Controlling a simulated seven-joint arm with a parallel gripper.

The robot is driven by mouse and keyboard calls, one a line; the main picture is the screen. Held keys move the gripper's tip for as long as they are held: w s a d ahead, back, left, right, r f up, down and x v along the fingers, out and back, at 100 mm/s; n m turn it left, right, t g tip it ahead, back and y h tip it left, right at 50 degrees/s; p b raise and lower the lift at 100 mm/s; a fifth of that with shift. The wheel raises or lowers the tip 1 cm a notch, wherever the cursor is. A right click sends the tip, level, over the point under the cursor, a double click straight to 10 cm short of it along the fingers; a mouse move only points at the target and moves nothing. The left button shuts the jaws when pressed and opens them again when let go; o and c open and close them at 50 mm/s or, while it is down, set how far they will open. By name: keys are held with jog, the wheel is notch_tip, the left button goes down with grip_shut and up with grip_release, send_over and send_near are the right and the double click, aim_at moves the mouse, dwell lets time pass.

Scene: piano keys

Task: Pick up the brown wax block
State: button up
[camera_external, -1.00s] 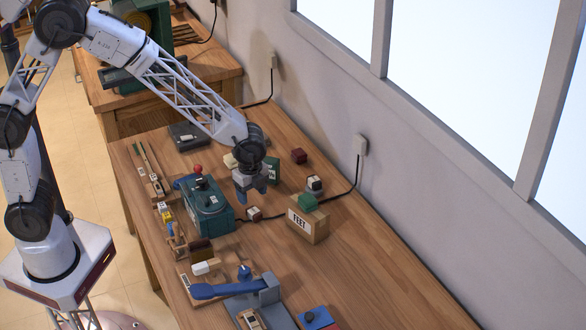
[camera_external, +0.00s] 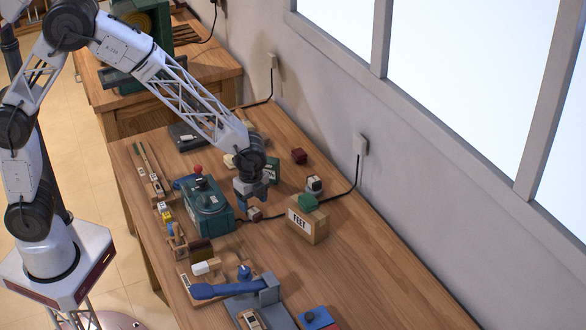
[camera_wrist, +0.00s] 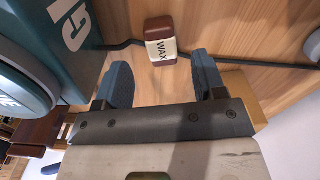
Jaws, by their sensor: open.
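The brown wax block (camera_wrist: 152,29) is dark red-brown with a cream label reading "WAX". It lies on the wooden bench, seen in the wrist view just beyond and between the fingertips. In the external view the block (camera_external: 254,214) sits right of the green machine, partly hidden by my gripper (camera_external: 252,201), which hangs close above it. In the wrist view my gripper (camera_wrist: 162,68) has its two blue fingers spread wide with nothing between them. I cannot tell its exact height above the block.
The green machine (camera_external: 207,213) stands close on the left of the gripper. A black cable (camera_wrist: 125,46) runs behind the wax block. A dark red block (camera_external: 299,156) lies farther back.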

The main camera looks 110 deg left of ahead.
aim_at(254, 211)
jog(key=shift+w+a+f, duration=0.1)
jog(key=shift+f, duration=2.3)
jog(key=shift+c, duration=0.2)
jog(key=c, duration=1)
